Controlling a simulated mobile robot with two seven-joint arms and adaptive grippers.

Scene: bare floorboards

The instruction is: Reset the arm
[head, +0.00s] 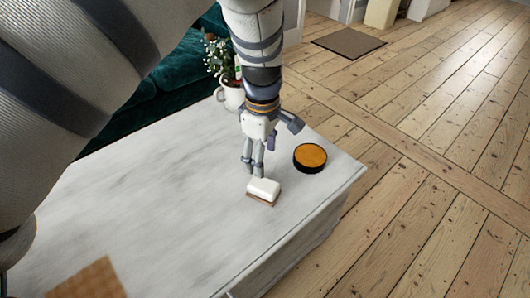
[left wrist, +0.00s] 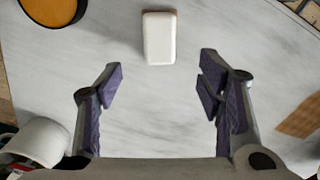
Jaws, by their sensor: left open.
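My left gripper (head: 254,166) hangs pointing down over the pale marble-look table (head: 170,200). In the left wrist view the gripper (left wrist: 160,84) is open, with nothing between its fingers. A white block with a brown underside (head: 264,189) rests on the table by the fingertips in the head view. In the left wrist view the white block (left wrist: 159,38) lies beyond the fingertips, outside the jaws. I cannot tell the exact height of the fingers above the table. My right gripper is not in view.
A round orange-topped black container (head: 310,157) stands near the table's right edge. A white cup (head: 229,96) with flowers stands behind the arm. A brown woven mat (head: 92,281) lies at the front left. A dark green sofa (head: 185,70) is behind. Wooden floor is open at right.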

